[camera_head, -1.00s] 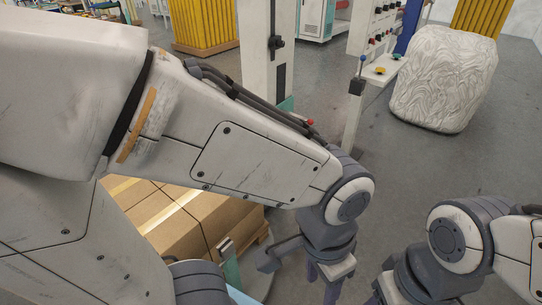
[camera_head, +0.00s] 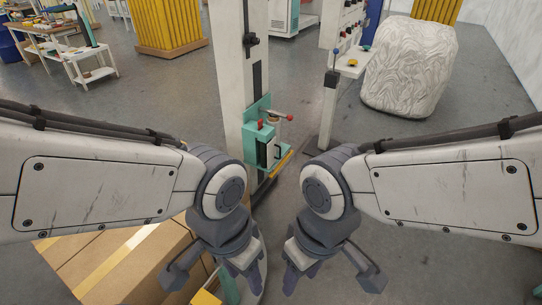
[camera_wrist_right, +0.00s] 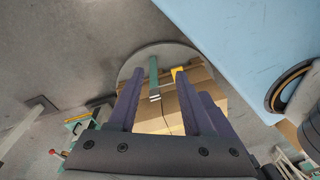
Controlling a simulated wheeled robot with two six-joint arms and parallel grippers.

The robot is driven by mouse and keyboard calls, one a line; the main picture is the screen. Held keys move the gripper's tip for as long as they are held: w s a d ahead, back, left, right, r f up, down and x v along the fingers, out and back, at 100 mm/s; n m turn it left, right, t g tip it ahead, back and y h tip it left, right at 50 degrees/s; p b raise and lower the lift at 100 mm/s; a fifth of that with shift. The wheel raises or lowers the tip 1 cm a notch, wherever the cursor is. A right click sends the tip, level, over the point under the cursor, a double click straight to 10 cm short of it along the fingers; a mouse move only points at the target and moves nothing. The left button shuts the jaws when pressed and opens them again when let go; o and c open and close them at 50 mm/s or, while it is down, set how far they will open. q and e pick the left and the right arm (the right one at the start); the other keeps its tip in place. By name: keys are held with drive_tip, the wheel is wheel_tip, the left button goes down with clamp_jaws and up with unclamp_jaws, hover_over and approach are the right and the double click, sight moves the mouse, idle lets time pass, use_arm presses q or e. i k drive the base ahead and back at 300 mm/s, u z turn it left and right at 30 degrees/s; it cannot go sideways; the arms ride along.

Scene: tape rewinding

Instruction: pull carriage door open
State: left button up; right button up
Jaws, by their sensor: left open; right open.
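The teal carriage (camera_head: 262,145) is on the pale upright column, in the middle of the head view. It has a red knob and a red-tipped handle at its top and a yellow bar at its lower side. Which part is its door, and whether it is open, I cannot tell. My left gripper (camera_head: 246,284) points down in front of the column, below the carriage and apart from it. My right gripper (camera_head: 299,278) hangs just right of it, also apart from the carriage. In the right wrist view its two purple fingers (camera_wrist_right: 168,100) are spread with nothing held between them.
A cardboard box (camera_head: 125,262) with a pale tape strip is at the lower left. A white wrapped bale (camera_head: 410,68) stands at the back right. A control post (camera_head: 330,95) stands right of the column (camera_head: 240,75).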

sight(272, 145)
drive_tip(key=z, duration=0.1)
drive_tip(key=k, duration=0.4)
drive_tip(key=z, duration=1.4)
drive_tip(key=i, duration=1.45)
drive_tip(key=u, duration=0.75)
drive_tip(key=i, duration=0.9)
drive_tip(key=u, duration=1.25)
drive_tip(key=i, duration=0.4)
drive_tip(key=u, duration=0.3)
